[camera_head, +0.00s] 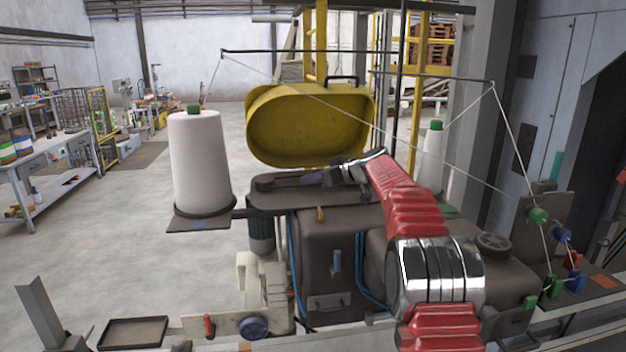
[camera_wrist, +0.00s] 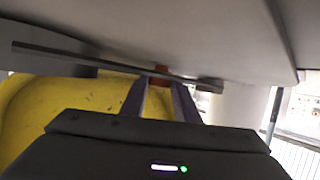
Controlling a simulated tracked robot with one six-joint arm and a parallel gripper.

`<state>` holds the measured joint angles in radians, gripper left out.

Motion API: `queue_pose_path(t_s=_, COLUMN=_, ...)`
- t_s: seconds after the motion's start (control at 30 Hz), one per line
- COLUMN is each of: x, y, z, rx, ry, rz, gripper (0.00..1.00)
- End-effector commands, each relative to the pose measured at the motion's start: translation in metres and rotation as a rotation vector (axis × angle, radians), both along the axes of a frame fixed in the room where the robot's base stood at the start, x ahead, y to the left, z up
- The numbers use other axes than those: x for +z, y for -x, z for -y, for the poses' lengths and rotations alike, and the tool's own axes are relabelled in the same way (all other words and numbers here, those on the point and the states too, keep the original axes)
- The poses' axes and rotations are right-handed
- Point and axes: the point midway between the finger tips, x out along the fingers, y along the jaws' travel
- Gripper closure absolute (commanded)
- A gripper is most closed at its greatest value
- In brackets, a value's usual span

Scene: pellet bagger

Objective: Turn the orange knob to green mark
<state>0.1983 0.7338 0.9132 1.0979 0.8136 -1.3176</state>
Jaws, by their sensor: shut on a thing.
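In the head view my gripper (camera_head: 325,177) is low over the top of the dark machine, left of my red arm. The knob cannot be made out there. I cannot see the green mark in either view, nor which way the knob points.
A white thread cone (camera_head: 200,160) is to the left, with thread running overhead on a thin bar (camera_head: 400,68). The dark machine body (camera_head: 325,250) lies below. Open floor (camera_head: 110,230) is at left.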

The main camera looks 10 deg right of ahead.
Motion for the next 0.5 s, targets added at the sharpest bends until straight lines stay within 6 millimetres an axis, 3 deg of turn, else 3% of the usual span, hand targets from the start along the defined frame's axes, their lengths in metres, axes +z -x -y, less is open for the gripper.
queue_pose_path(t_s=0.5, x=-0.0002, y=-0.0013, z=0.0034, rx=0.091, ry=0.001, rz=0.000, gripper=0.95)
